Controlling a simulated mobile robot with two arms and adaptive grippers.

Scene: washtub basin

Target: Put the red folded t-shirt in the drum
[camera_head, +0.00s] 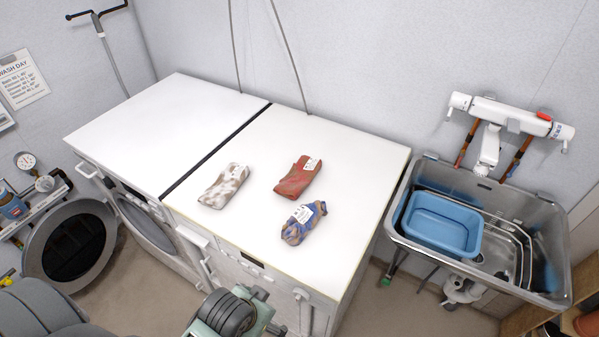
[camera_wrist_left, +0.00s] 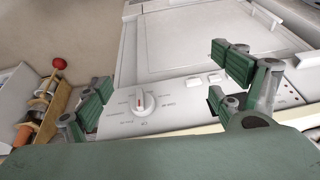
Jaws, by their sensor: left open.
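The red folded t-shirt (camera_head: 298,177) lies on the white top of the right-hand machine, with a white tag at its upper end. The left-hand machine has an open round door (camera_head: 75,245) at its front; its drum opening (camera_head: 147,222) is seen at a steep angle, and the drum's inside is hidden. My left gripper (camera_wrist_left: 160,75) is open, with nothing between its green fingers, in front of a panel with a white dial (camera_wrist_left: 139,101). In the head view a green and black part of it (camera_head: 236,314) shows low in front of the right-hand machine, well away from the t-shirt. My right gripper is not in view.
A white-and-brown folded cloth (camera_head: 224,186) and a blue patterned one (camera_head: 303,223) lie near the t-shirt. A metal sink (camera_head: 548,290) with a blue basin (camera_head: 440,222) stands at right. A shelf with bottles (camera_head: 12,208) is at far left. The left-hand machine's top (camera_head: 165,125) is bare.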

